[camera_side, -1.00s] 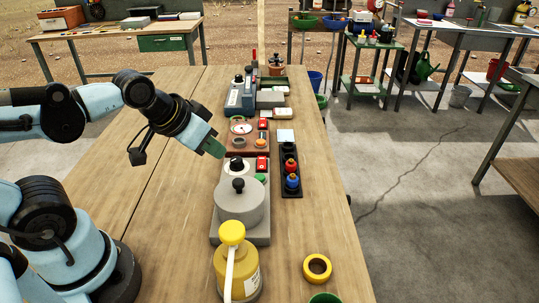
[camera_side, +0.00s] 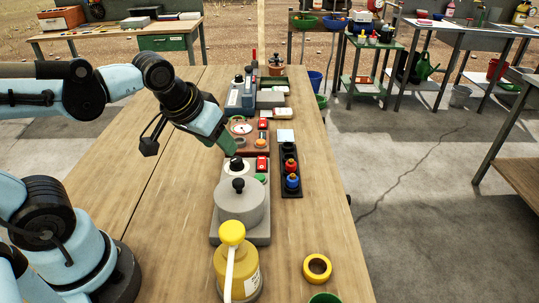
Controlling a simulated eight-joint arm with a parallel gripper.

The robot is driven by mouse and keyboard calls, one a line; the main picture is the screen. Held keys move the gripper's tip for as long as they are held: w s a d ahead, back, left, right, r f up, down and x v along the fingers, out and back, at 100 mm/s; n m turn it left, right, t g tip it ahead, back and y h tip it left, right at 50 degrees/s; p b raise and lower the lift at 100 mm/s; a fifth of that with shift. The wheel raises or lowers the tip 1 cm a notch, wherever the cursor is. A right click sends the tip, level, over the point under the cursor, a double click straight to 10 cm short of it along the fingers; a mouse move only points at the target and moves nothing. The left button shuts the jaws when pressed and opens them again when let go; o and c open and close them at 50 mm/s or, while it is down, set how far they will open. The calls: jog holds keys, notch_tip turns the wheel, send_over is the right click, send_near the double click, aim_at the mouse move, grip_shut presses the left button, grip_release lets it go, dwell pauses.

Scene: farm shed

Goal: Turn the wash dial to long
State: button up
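A dial with a black knob (camera_side: 237,163) on a white face sits at the back of a grey unit (camera_side: 262,232), behind a round grey lidded drum (camera_side: 240,203). I take it to be the wash dial; its markings are too small to read. My gripper (camera_side: 231,147), with green fingers, points down and right just above and behind the knob. Its tips look close to the knob; I cannot tell whether they touch it. The finger gap is too small to see.
A red switch (camera_side: 262,163) and a green button (camera_side: 261,178) sit right of the dial. A black tray (camera_side: 284,147) holds red and blue knobs. A yellow canister (camera_side: 236,272) and yellow ring (camera_side: 317,267) stand in front. The table's left side is clear.

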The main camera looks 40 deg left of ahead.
aim_at(236, 159)
jog(key=shift+o, duration=0.8)
jog(key=w+n, duration=0.1)
jog(key=w+n+g+y, duration=0.1)
jog(key=w+n+g, duration=0.1)
jog(key=n, duration=0.1)
jog(key=shift+a+r, duration=0.35)
jog(key=shift+a, duration=0.05)
jog(key=shift+n+y, duration=0.6)
jog(key=shift+n, duration=0.2)
jog(key=shift+x, duration=6.2)
jog(key=shift+a, duration=0.1)
jog(key=c, duration=1)
